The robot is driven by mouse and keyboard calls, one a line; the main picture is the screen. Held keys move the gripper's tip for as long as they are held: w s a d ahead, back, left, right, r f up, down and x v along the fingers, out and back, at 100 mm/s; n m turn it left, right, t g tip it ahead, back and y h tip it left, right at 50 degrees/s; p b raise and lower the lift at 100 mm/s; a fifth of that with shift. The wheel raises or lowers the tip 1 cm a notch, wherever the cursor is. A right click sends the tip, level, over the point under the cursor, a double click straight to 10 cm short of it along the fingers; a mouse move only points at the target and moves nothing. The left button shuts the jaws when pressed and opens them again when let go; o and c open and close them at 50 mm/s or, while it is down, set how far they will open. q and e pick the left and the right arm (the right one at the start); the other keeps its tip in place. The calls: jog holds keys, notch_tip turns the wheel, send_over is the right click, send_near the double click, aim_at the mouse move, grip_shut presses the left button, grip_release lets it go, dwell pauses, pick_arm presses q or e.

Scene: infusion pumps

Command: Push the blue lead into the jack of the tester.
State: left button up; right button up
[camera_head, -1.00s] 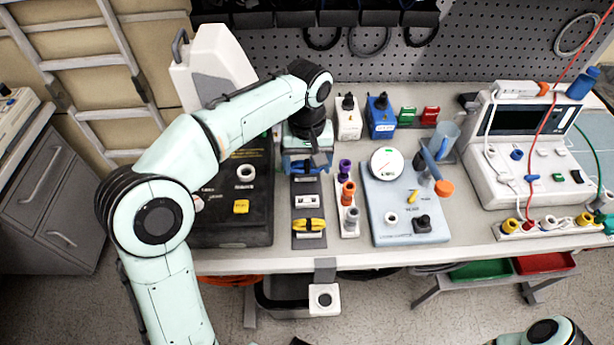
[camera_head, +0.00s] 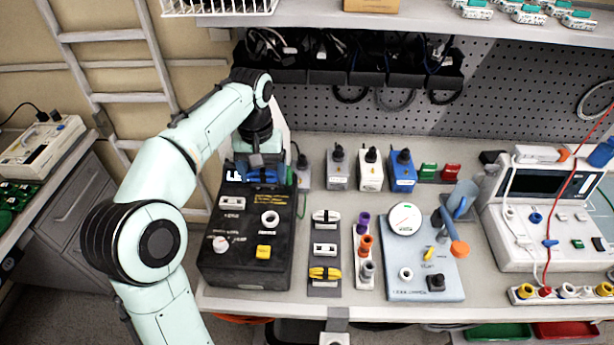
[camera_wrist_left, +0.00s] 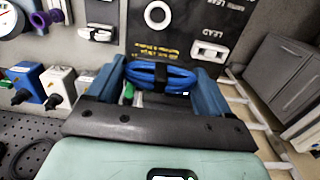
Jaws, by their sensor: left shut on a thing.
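The blue lead (camera_head: 266,177) is a coiled blue bundle with a dark band. My left gripper (camera_head: 257,168) is shut on it, above the back edge of the black tester (camera_head: 240,268). In the left wrist view the blue lead (camera_wrist_left: 160,74) lies between the blue fingers. The tester's jack (camera_head: 232,203) is a white-framed slot at its back left; it also shows in the left wrist view (camera_wrist_left: 210,51), beside the "LEAD" label and apart from the lead. The lead's plug end is hidden. My right gripper is not in view.
The tester's top carries a white ring (camera_head: 270,218), a yellow button (camera_head: 264,252) and a knob (camera_head: 221,243). A grey strip (camera_head: 324,257) with white and yellow leads stands to the right. Several small boxes with black knobs, one blue (camera_head: 402,177), stand behind.

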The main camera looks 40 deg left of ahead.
pick_arm(q)
jog(key=s+a, duration=0.5)
jog(key=a, duration=0.3)
notch_tip(320, 180, down, 5)
jog(key=shift+d+r+b, duration=0.15)
jog(key=shift+b, duration=1.05)
jog(key=shift+s+r, duration=0.1)
jog(key=shift+r, duration=0.2)
jog(key=shift+w+f+p, duration=0.15)
jog(key=shift+w+p, duration=0.15)
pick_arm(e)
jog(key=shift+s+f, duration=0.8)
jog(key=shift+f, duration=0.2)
pick_arm(q)
jog(key=shift+s, duration=0.15)
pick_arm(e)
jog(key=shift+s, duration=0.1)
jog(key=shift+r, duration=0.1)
pick_arm(q)
jog(key=shift+f+b, duration=0.3)
jog(key=shift+f, duration=0.8)
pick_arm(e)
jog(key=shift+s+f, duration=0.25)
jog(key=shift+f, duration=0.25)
